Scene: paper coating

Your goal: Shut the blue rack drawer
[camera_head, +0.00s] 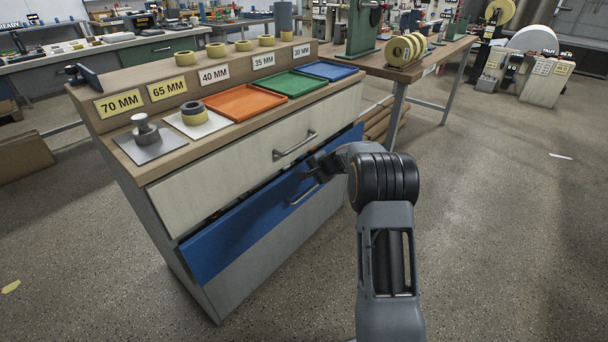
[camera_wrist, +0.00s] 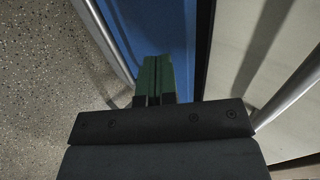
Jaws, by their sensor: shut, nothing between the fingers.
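The blue drawer (camera_head: 225,241) is below the white drawer in the rack. It stands out slightly, with a dark gap along its top edge. Its metal handle (camera_head: 301,196) is partly hidden by my arm. My gripper (camera_head: 315,172) is in front of the blue drawer, near the handle. In the wrist view, my green fingers (camera_wrist: 154,80) are together and empty against the blue front (camera_wrist: 160,28), between the blue drawer's handle (camera_wrist: 103,42) and the drawer's edge. I cannot tell whether the fingertips touch the front.
The white drawer (camera_head: 223,176) with its own handle (camera_head: 294,146) is just above. Orange (camera_head: 245,103), green (camera_head: 289,83) and blue (camera_head: 328,70) trays lie on the rack top. A wooden table (camera_head: 447,53) stands behind right. The floor at right is open.

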